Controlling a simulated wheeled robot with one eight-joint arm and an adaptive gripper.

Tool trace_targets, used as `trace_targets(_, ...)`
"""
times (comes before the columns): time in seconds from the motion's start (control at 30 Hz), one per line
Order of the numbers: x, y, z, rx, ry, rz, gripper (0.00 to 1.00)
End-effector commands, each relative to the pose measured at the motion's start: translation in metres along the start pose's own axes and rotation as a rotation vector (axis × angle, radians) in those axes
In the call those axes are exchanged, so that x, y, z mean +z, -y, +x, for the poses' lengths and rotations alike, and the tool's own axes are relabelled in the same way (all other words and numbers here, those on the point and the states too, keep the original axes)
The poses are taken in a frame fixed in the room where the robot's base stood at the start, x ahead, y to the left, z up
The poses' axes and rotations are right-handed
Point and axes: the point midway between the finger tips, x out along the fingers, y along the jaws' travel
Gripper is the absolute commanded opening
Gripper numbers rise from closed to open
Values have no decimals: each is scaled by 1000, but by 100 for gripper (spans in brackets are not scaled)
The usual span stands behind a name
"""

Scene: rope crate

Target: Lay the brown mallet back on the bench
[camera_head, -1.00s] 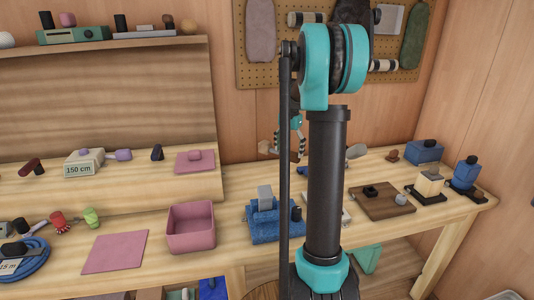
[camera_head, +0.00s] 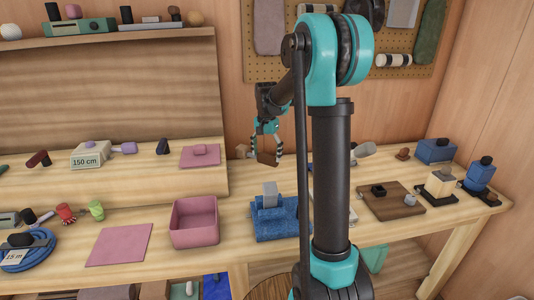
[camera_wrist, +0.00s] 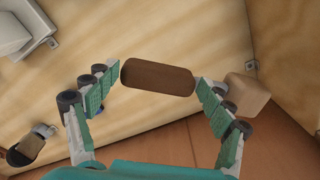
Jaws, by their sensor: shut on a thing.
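My gripper (camera_head: 267,153) is shut on the brown mallet (camera_head: 266,158), near the wall, over the back of the wooden bench (camera_head: 265,182). In the wrist view, the mallet's dark brown part (camera_wrist: 157,77) lies between the two green-padded fingers (camera_wrist: 158,88). A tan block (camera_wrist: 248,92) shows beyond the right finger; the head view also shows it (camera_head: 241,151) left of the gripper. Whether it joins the brown part is hidden by the finger. The mallet appears above the bench top; the exact gap cannot be told.
A raised shelf (camera_head: 90,185) with a pink pad (camera_head: 200,155) lies left of the gripper. A dark board (camera_head: 390,203) is at right. My arm column hides part of the bench.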

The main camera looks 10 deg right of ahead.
Motion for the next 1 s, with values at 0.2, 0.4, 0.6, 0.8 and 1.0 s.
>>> trace_targets(0.2,-1,0,22,0,0,1,35)
trace_targets(0.4,-1,0,41,0,0,1,35)
trace_targets(0.6,-1,0,53,0,0,1,35)
trace_targets(0.8,-1,0,56,0,0,1,35)
trace_targets(1.0,-1,0,56,0,0,1,35)
